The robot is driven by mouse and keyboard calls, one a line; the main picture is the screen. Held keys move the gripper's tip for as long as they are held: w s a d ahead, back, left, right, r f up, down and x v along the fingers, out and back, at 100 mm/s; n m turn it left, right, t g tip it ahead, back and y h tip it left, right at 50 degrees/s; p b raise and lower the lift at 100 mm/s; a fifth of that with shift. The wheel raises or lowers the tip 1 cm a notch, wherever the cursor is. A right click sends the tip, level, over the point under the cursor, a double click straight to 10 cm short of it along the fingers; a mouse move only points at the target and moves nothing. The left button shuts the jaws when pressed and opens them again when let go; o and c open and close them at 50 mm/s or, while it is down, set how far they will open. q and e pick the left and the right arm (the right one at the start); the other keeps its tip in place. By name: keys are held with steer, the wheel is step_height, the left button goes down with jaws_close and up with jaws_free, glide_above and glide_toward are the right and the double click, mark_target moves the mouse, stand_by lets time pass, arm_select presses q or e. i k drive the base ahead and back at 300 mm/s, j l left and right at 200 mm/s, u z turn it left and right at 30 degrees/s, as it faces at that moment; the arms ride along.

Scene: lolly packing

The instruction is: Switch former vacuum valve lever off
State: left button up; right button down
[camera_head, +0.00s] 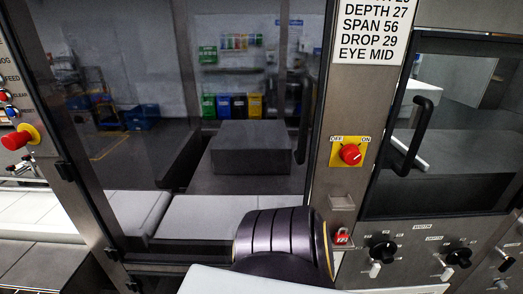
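A red rotary knob (350,154) sits on a yellow plate (362,164) with OFF at its left and ON at its right. I cannot tell which label it points to. I cannot pick out a part clearly marked as the former vacuum valve lever. A small red part (341,237) is on the steel post below the knob; its kind is unclear. A metal lever-like fitting (22,166) is at the far left, under a red push button (17,140). Neither of my grippers shows; one of my dark arm links covers the bottom middle.
A glazed door with a black handle (413,136) is on the right. Black dials (382,248) line the panel below it. A sign (372,30) hangs above the knob. Behind the left glass (140,90) are a grey block (250,148) and coloured bins (238,106).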

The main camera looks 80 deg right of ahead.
mark_target(509, 260)
steer(key=z, duration=0.6)
steer(key=k+z, duration=0.1)
steer(key=z, duration=0.45)
steer(key=l+z, duration=0.1)
steer(key=z, duration=0.5)
steer(key=l+z, duration=0.1)
steer(key=z, duration=1.05)
steer(key=l+z, duration=0.15)
steer(key=z, duration=1)
steer(key=l+z, duration=0.1)
steer(key=z, duration=0.5)
steer(key=i, duration=0.05)
